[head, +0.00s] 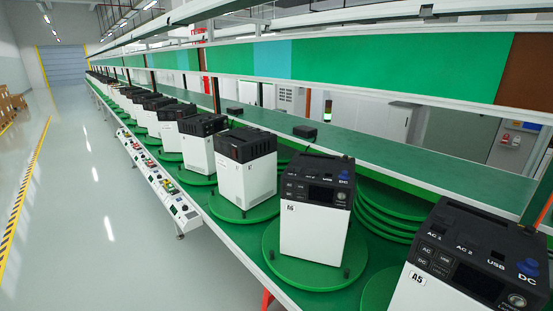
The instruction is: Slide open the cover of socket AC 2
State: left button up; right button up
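Two white power units with black tops show their socket labels. The nearer unit (400,293), marked A5, is at the bottom right and partly cut off by the picture edge. Its top carries the labels AC 1, AC 2 (464,248), USB and DC, with a blue part by DC. The AC 2 cover is dark on dark, and I cannot tell whether it is open. The middle unit (305,232) stands upright on a green turntable (282,266), with similar, smaller labels. Neither of my grippers is in view.
More units (246,180) on green discs line the long green bench (225,208) into the distance. A low control panel row (158,180) runs along its left side. Stacked green discs (385,215) stand behind the middle unit.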

aim_at(471, 243)
jog(key=z, duration=1.55)
